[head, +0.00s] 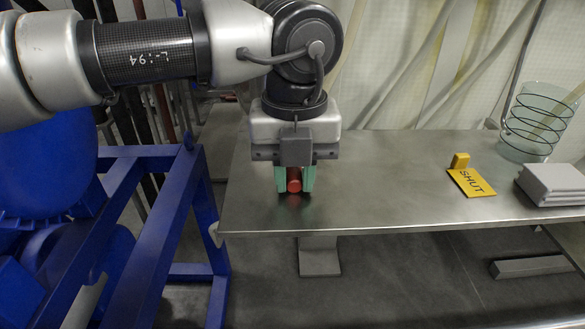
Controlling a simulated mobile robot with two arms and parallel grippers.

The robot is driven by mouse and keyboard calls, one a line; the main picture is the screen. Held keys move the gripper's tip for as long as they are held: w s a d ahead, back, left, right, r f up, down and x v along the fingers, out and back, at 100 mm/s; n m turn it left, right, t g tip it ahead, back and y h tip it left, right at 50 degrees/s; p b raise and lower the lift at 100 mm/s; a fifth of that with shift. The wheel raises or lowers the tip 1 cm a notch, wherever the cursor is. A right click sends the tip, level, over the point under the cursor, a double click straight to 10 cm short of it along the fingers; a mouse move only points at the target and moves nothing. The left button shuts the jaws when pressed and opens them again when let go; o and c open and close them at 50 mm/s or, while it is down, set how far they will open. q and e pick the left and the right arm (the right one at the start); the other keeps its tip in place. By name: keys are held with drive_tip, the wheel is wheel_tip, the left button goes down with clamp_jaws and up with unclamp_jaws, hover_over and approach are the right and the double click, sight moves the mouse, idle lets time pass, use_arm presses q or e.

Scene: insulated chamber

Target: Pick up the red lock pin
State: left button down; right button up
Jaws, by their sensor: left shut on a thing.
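The red lock pin (294,182) shows its round red end between the fingers of my left gripper (294,180). My left gripper points down at the left end of the metal table (380,195), and its green-padded fingers are shut on the pin. The rest of the pin is hidden by the fingers. I cannot tell whether the pin touches the tabletop. My right gripper is not in view.
A yellow "SHUT" tag (471,183) with a small yellow block (460,161) lies on the table's right part. A grey stack (552,184) and a clear ringed container (537,125) are farther right. A blue metal frame (165,240) stands left of the table. The table's middle is clear.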

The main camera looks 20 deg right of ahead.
sight(295, 176)
use_arm(q)
drive_tip(key=shift+r, duration=0.1)
idle(0.4)
drive_tip(key=shift+r+p, duration=1.45)
drive_tip(key=shift+r, duration=1)
